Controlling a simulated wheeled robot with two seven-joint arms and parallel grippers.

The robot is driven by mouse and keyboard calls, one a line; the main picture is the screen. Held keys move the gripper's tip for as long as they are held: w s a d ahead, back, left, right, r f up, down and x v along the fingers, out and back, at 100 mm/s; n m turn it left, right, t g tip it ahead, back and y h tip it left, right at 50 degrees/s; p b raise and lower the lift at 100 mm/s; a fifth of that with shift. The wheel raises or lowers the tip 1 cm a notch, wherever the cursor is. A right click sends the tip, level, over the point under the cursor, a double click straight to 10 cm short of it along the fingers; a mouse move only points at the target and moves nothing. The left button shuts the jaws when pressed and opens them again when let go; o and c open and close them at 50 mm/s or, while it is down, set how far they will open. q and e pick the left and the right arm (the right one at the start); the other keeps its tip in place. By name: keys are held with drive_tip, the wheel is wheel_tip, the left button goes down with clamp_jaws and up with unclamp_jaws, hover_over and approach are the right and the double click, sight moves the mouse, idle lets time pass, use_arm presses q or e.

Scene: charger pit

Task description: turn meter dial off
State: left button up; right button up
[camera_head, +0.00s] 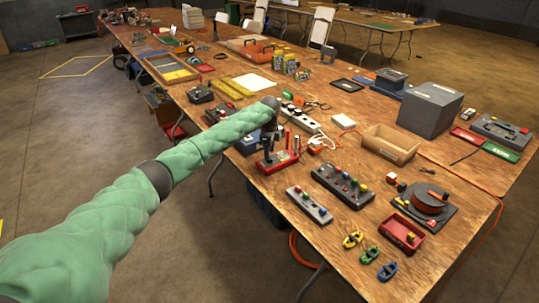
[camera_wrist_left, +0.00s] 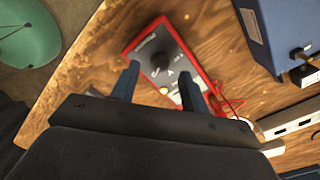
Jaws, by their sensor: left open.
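The meter is a red-framed box (camera_wrist_left: 133,47) with a grey face, and in the left wrist view a black round dial (camera_wrist_left: 163,60) sits on it. In the head view the red meter (camera_head: 283,160) stands near the table's front edge, partly hidden by my left gripper. My left gripper (camera_wrist_left: 160,72) is open, with its two dark fingers on either side of the dial's near side; I cannot tell whether they touch it. In the head view this gripper (camera_head: 267,146) points down over the meter. My right gripper is not in view.
A blue box (camera_wrist_left: 257,35) stands beside the meter. A white power strip (camera_head: 301,118) lies behind it. Grey button panels (camera_head: 310,205) and a red cable reel (camera_head: 430,200) are to the right. The table's front edge is close to the meter.

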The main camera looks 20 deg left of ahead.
use_arm(q)
drive_tip(key=shift+f, duration=1.35)
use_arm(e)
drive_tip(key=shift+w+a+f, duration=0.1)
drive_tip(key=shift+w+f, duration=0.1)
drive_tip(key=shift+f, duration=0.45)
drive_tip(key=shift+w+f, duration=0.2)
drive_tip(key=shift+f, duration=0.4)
use_arm(q)
drive_tip(key=shift+c, duration=0.3)
drive_tip(key=c, duration=0.9)
drive_tip(key=shift+c, duration=0.2)
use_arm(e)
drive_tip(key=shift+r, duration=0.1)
